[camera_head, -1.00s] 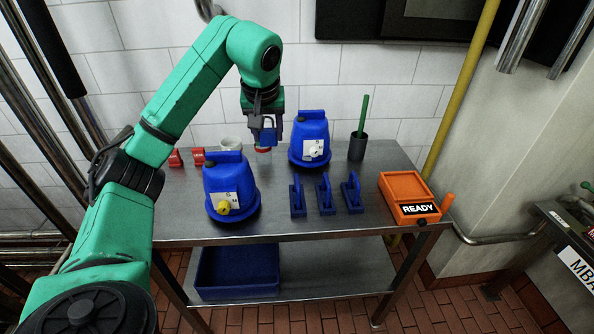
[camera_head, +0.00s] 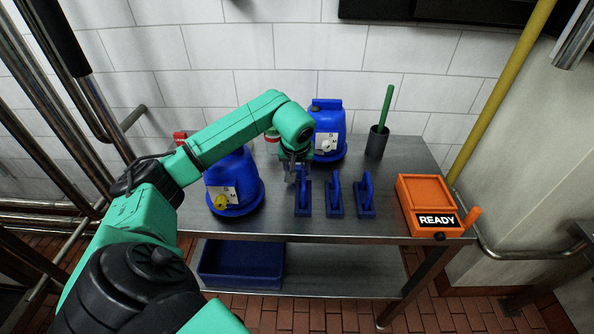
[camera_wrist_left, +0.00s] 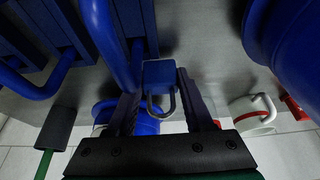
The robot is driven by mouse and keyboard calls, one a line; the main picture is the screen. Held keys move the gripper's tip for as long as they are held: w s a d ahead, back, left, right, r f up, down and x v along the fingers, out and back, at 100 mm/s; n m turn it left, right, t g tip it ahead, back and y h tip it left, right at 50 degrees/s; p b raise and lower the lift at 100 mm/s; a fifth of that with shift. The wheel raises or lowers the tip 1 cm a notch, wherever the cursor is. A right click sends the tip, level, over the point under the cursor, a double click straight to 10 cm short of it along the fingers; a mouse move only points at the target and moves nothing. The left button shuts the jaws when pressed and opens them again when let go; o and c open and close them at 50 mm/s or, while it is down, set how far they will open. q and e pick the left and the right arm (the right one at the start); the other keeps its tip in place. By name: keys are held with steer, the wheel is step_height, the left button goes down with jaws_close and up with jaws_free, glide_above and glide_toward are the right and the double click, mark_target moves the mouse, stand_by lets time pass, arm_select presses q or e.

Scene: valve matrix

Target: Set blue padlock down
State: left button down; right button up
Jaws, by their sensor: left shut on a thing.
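The blue padlock (camera_wrist_left: 159,75) shows in the left wrist view, its grey shackle toward the palm, between the two dark fingers. My left gripper (camera_wrist_left: 160,88) is shut on it. In the head view my left gripper (camera_head: 297,172) points down over the metal table (camera_head: 270,224), just left of the row of blue upright holders (camera_head: 334,195). The padlock is hard to make out there. In the wrist view a blue holder (camera_wrist_left: 110,38) is close beside the padlock. I cannot tell whether the padlock touches the table. My right gripper is not in view.
One blue domed unit (camera_head: 232,185) stands left of the gripper, another (camera_head: 327,130) behind it. A dark cup (camera_head: 376,142) with a green stick stands at back right. An orange READY box (camera_head: 428,205) is at right. A blue bin (camera_head: 240,265) sits on the lower shelf.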

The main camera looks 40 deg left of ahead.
arm_select(q)
steer(key=shift+f, duration=0.6)
steer(key=shift+c, duration=1.4)
jaws_free()
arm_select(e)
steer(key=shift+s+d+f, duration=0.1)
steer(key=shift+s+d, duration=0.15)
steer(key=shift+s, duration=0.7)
arm_select(q)
steer(key=shift+r, duration=0.25)
steer(key=v, duration=1.1)
steer(key=shift+d+r+b, duration=0.2)
steer(key=shift+r+b, duration=0.1)
steer(key=shift+b, duration=0.1)
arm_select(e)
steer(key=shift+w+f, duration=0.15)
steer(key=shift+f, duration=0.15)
arm_select(q)
steer(key=shift+s, duration=0.15)
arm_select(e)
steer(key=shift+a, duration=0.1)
